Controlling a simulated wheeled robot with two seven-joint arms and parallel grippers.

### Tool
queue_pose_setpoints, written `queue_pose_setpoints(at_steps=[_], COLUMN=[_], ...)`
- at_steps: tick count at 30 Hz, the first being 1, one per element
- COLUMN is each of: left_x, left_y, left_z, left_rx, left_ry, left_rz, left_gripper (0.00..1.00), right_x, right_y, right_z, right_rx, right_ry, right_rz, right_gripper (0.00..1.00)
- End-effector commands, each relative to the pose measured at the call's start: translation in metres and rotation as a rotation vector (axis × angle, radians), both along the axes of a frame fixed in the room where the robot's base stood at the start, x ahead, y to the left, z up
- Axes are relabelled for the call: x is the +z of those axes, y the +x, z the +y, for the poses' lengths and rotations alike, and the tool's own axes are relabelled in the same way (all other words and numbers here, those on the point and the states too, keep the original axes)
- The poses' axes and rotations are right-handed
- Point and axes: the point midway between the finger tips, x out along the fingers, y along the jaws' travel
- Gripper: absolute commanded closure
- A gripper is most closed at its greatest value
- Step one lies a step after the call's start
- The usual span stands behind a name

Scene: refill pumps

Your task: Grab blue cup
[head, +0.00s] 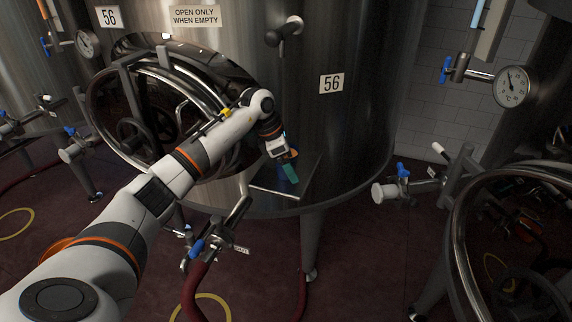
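My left arm reaches in from the lower left to the front of the large steel tank (355,130) marked 56. My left gripper (288,163) is at its end, in front of the tank wall and above a small metal ledge (272,191). A small teal-blue piece (290,173) shows at the fingertips, with a bit of orange just above it. I cannot tell whether this piece is the blue cup or part of the gripper, nor whether the fingers are open. No other blue cup is clearly visible. My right gripper is out of view.
An open round hatch (160,110) stands behind my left arm. A valve with a blue handle (197,248) and a red hose (196,290) are below. A gauge (511,87) and another valve (402,185) are at right. Dark red floor (365,260) shows between the tank legs.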

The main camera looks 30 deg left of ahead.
Motion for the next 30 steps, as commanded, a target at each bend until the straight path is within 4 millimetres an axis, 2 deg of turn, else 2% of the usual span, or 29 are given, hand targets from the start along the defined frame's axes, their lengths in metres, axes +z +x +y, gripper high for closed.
queue_pose_setpoints(at_steps=[5, 15, 23, 30], left_x=[0.0, 0.001, 0.003, 0.021], left_y=[0.0, 0.0, 0.0, -0.004], left_z=[0.0, 0.0, 0.0, 0.004], left_rx=[0.0, -0.001, 0.0, 0.003], left_ry=[0.0, -0.001, 0.0, 0.001], left_rz=[-0.001, -0.002, -0.003, -0.004], left_gripper=[0.15, 0.7, 0.7, 0.7], right_x=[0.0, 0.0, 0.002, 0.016], right_y=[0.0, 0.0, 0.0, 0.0], right_z=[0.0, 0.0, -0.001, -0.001], right_rx=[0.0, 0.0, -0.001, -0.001], right_ry=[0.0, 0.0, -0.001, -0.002], right_rz=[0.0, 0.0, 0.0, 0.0], right_gripper=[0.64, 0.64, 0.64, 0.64])
